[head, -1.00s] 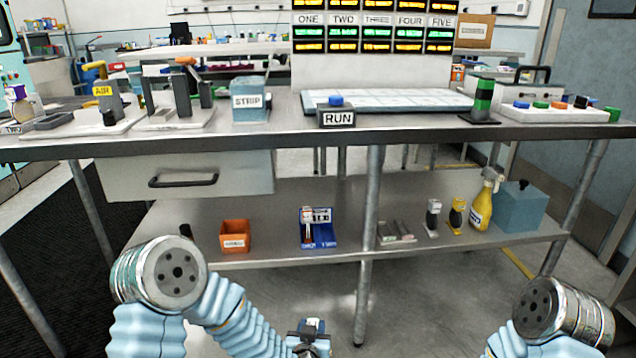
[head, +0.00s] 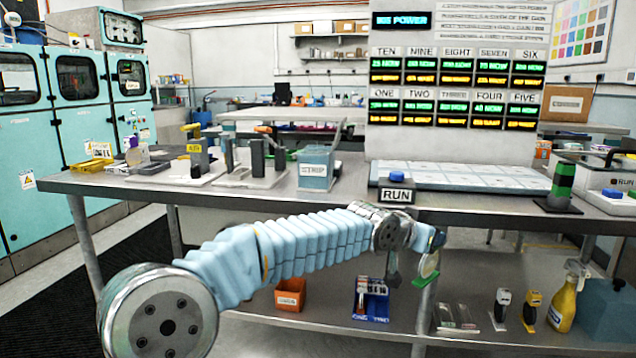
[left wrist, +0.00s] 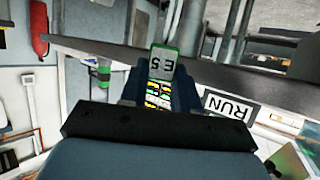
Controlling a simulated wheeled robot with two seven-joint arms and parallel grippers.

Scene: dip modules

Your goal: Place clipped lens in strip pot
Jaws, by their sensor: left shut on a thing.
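The strip pot (head: 315,172) is a blue open-topped container labelled STRIP. It stands upright on the bench top, left of the RUN block. My left gripper (head: 428,262) is in front of the bench edge below the RUN block, to the right of the pot and lower than it. It is shut on the clipped lens (left wrist: 163,62), a small piece with a green edge and a grey face with dark letters in the left wrist view. In the head view the lens (head: 427,279) is small, and its grip is partly hidden by the wrist. My right gripper is not in view.
The RUN block (head: 396,190) with a blue button stands at the bench's front edge (head: 300,200). Grey stands (head: 255,165) are left of the pot. A pale tiled panel (head: 460,177) lies to the right. The shelf below holds an orange bin (head: 290,295) and a blue holder (head: 371,300).

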